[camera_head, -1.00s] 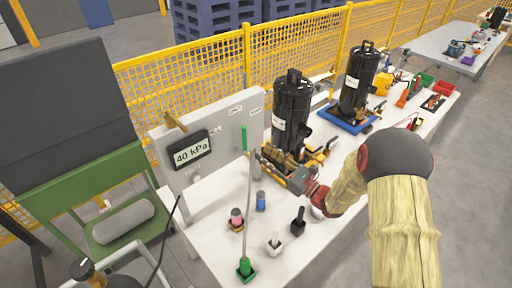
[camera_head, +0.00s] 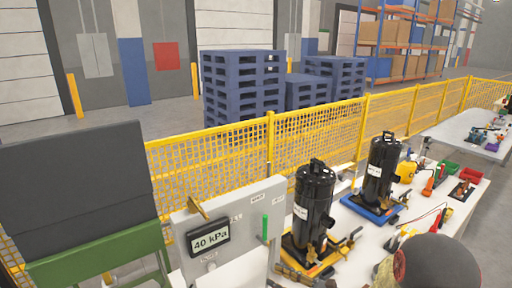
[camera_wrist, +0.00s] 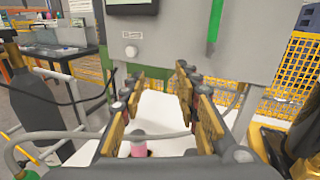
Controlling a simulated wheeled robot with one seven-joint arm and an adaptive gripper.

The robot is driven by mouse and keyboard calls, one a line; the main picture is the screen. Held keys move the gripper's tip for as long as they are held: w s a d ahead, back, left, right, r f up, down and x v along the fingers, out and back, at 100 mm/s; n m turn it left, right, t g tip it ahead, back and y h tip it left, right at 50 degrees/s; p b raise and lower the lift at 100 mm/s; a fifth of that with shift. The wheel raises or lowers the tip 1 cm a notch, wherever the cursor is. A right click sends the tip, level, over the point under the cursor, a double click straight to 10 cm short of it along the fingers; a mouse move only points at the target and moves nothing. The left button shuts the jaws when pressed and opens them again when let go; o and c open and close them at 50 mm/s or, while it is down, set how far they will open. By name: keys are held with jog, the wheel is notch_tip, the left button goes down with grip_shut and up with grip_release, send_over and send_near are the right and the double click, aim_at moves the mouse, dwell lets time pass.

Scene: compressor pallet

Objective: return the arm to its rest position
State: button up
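My gripper (camera_wrist: 158,100) shows in the wrist view with its two fingers wide apart and nothing between them. Beyond and below the fingers is the white table top (camera_wrist: 165,108) with a pink-topped item (camera_wrist: 138,148) near the lower middle. The grey panel (camera_wrist: 170,50) with its display stands in front of the gripper. In the head view only part of my arm shows at the lower right edge; the gripper itself is out of that frame.
Two black compressors (camera_head: 314,205) (camera_head: 381,170) stand on the white table. The grey gauge panel (camera_head: 228,232) reads 40 kPa. A yellow mesh fence (camera_head: 320,130) runs behind. A black hose (camera_wrist: 75,103) and a dark cylinder (camera_wrist: 38,100) are left of my gripper.

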jog(key=s+n+g+h, duration=0.7)
jog(key=s+n+g, duration=0.55)
jog(key=s, duration=0.95)
jog(key=s+d+r+n+t+h, duration=0.3)
jog(key=d+r+n+h, duration=0.1)
jog(key=d+r+n, duration=0.15)
jog(key=s+d+r+n+t+h, duration=0.2)
jog(key=d+r+n+t+h, duration=0.1)
jog(key=d+r+n+h, duration=0.25)
notch_tip(320, 180, up, 6)
jog(key=t+y, duration=0.1)
jog(key=t, duration=0.1)
jog(key=shift+s+a, duration=0.25)
jog(key=shift+s, duration=0.2)
